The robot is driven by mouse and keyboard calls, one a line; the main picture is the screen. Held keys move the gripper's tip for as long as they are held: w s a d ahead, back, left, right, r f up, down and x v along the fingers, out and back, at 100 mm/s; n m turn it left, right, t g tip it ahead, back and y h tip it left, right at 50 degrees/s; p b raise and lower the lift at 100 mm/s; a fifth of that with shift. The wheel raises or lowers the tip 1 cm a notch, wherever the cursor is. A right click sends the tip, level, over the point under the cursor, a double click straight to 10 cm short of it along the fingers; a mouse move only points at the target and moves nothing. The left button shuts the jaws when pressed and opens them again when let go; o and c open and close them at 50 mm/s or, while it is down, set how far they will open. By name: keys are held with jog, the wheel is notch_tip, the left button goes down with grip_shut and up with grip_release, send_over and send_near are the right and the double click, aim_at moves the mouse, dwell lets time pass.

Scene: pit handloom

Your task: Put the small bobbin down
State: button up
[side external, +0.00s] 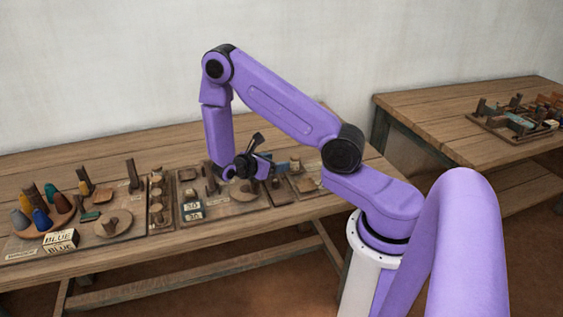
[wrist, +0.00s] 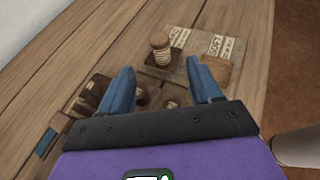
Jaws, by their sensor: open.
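A small bobbin (wrist: 160,46) with a brown top and pale winding stands upright in the wrist view, ahead of my fingertips. It appears to stand on a dark square pad (wrist: 176,63). My gripper (wrist: 160,65) shows two blue fingers spread wide with nothing held between them. The bobbin is apart from both fingers. In the side view my gripper (side external: 266,166) is low over the right part of the board on the long table; the bobbin cannot be made out clearly there.
A pale labelled card (wrist: 215,44) and a tan block (wrist: 217,70) lie right of the bobbin. Dark wooden pieces (wrist: 142,95) sit between and below the fingers. In the side view, coloured cones (side external: 40,217), a BLUE sign (side external: 61,239) and a round disc (side external: 113,223) occupy the left.

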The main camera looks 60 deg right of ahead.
jog(key=s+a+r+m+t+y, duration=0.15)
jog(key=s+a+r+y, duration=0.35)
jog(key=a, duration=0.5)
jog(key=s+a+r+m+t+y, duration=0.1)
jog(key=s+a+r+t+y, duration=0.15)
jog(key=s+a+r, duration=0.5)
jog(key=s+a+r+y, duration=0.2)
jog(key=s+a+y, duration=0.4)
jog(key=s, duration=0.1)
jog(key=shift+a+r, duration=0.35)
